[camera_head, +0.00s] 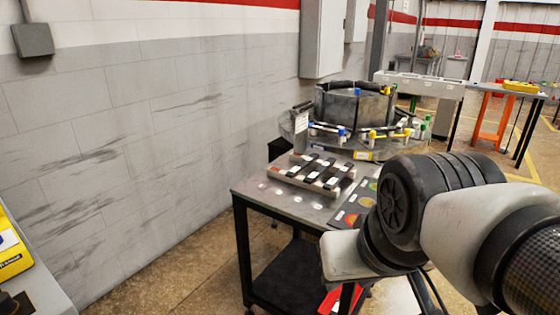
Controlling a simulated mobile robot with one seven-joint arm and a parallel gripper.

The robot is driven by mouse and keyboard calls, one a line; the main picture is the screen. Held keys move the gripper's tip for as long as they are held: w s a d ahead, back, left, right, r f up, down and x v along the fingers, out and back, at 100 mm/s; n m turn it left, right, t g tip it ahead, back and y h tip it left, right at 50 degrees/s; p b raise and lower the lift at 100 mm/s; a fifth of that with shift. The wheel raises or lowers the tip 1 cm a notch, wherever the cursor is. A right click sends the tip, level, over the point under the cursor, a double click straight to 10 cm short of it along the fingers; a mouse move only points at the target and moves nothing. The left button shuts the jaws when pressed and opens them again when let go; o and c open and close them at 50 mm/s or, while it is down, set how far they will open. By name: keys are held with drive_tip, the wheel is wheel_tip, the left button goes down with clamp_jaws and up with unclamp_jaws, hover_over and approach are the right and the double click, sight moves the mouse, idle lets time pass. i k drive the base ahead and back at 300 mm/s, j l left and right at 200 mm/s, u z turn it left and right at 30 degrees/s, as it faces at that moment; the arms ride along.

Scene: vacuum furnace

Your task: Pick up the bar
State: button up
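Several short dark bars with white ends or labels (322,168) lie in rows on a light slotted holder (295,176). The holder sits on a grey-topped table with a black frame (262,194) near the middle of the camera_head view. I cannot tell which one is the bar of the task. My arm fills the lower right and covers the right part of the table. My gripper does not show, so its place relative to the bars is hidden.
A dark panel with coloured round marks (356,200) lies right of the holder. A round furnace fixture with coloured clamps (355,105) stands behind. A grey wall (130,130) runs along the left. A yellow case (10,245) is at lower left. Floor (170,275) is open before the table.

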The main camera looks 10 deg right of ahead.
sight(298, 169)
drive_tip(key=z, duration=0.5)
drive_tip(key=i+j+z, duration=0.1)
drive_tip(key=z, duration=0.35)
drive_tip(key=j+z, duration=0.2)
drive_tip(key=z, duration=0.3)
drive_tip(key=i+j, duration=0.1)
drive_tip(key=j, duration=0.3)
drive_tip(key=i+j, duration=0.15)
drive_tip(key=j, duration=0.3)
drive_tip(key=i+j, duration=0.1)
drive_tip(key=j, duration=0.3)
